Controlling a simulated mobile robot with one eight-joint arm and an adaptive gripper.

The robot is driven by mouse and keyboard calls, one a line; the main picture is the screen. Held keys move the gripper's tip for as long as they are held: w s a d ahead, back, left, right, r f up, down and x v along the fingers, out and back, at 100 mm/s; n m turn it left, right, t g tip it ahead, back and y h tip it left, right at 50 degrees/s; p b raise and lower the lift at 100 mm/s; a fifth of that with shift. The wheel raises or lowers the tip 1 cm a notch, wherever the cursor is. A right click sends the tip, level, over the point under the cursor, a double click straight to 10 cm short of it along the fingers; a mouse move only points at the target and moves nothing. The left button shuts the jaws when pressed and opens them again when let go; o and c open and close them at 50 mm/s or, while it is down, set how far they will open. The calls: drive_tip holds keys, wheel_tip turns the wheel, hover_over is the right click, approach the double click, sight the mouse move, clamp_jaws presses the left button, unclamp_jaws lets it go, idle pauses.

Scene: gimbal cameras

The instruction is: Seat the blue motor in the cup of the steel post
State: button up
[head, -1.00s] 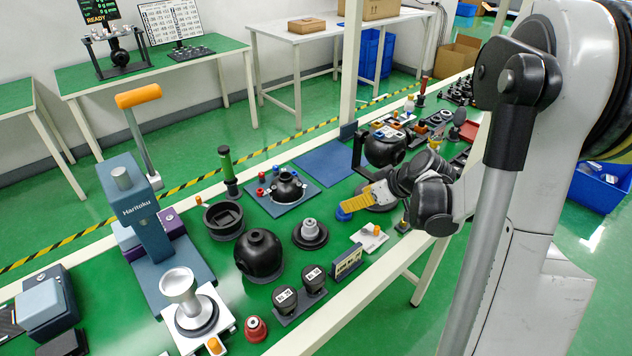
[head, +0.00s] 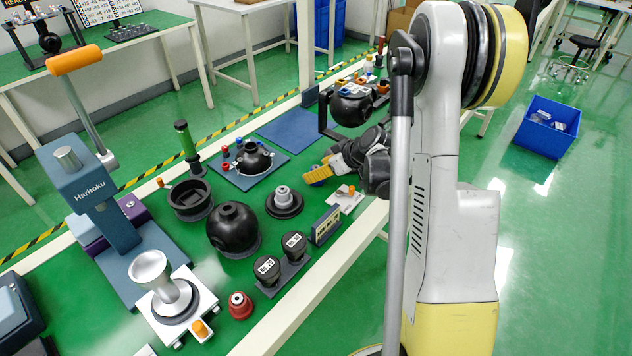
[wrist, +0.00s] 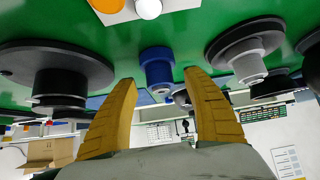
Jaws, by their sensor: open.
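The blue motor (wrist: 157,70) stands on the green table, in the wrist view just beyond and between my fingertips. My gripper (wrist: 160,77) is open, with its two yellow fingers apart and nothing between them. In the head view the fingers (head: 318,175) are low over the table, near its middle, and I cannot make out the blue motor there. The steel post (head: 170,290) with its flared cup on top stands upright on a white plate at the lower left of the head view. My gripper is well away from it, up and to the right.
A black stepped disc with a grey hub (head: 284,200), a black sphere (head: 234,228) and two black labelled knobs (head: 281,257) stand between my gripper and the post. A blue-grey press (head: 90,190) rises behind the post. A white box with an orange knob (head: 347,196) is close to my gripper.

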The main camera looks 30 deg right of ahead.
drive_tip(key=shift+x, duration=0.75)
drive_tip(key=shift+r, duration=0.1)
clamp_jaws()
drive_tip(key=shift+s, duration=0.1)
drive_tip(key=shift+r, duration=0.1)
